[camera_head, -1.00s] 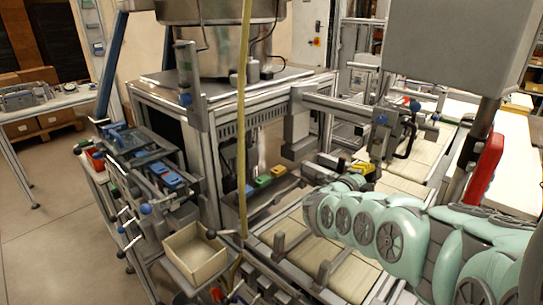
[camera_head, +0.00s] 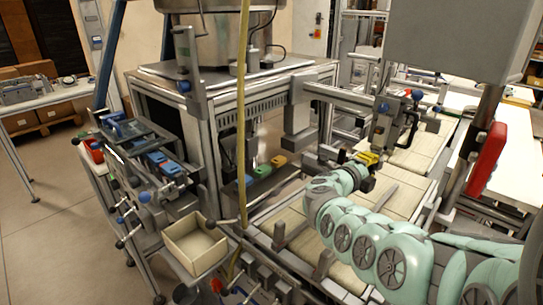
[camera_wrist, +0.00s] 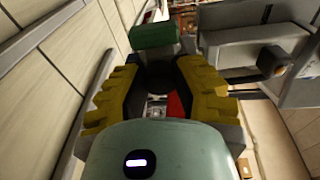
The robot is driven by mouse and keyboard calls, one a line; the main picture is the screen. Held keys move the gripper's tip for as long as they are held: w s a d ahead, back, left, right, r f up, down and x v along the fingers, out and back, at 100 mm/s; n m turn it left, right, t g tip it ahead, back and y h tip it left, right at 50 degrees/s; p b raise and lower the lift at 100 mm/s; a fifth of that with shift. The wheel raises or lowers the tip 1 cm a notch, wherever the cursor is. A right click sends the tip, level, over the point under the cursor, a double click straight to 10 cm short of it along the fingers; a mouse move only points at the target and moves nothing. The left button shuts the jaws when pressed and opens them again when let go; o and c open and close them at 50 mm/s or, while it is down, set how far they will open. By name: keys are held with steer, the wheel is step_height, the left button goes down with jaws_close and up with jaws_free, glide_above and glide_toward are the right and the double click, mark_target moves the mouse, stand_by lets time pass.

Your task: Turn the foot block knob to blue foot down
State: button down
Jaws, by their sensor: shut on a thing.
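In the wrist view the yellow jaws of my gripper (camera_wrist: 165,78) are closed in on both sides of the foot block knob. A green foot (camera_wrist: 155,37) sticks out beyond the fingertips, and a red part (camera_wrist: 175,105) shows between the jaws. In the head view my gripper (camera_head: 367,158) is small, with yellow fingers, beside a grey upright mechanism (camera_head: 382,128) over the pale conveyor. The knob cannot be made out in that view.
Blue, green and orange blocks (camera_head: 262,171) sit in a row left of my gripper. An open beige box (camera_head: 195,247) is at the lower left. A grey rail (camera_head: 345,97) and a red panel (camera_head: 487,160) stand close around my arm. Pale conveyor plates (camera_head: 400,195) lie below.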

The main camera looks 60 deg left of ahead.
steer(key=shift+w+d+f, duration=0.15)
steer(key=shift+w+d, duration=0.1)
steer(key=shift+d, duration=0.1)
steer(key=c, duration=1)
jaws_free()
steer(key=shift+w, duration=0.1)
steer(key=o, duration=0.3)
steer(key=shift+a, duration=0.1)
steer(key=shift+s+a, duration=0.1)
steer(key=shift+s, duration=0.15)
steer(key=s, duration=0.4)
steer(key=s+d+r, duration=0.1)
steer(key=s, duration=0.6)
steer(key=shift+s+d+r, duration=0.2)
steer(key=shift+s+d, duration=0.1)
steer(key=shift+s, duration=0.1)
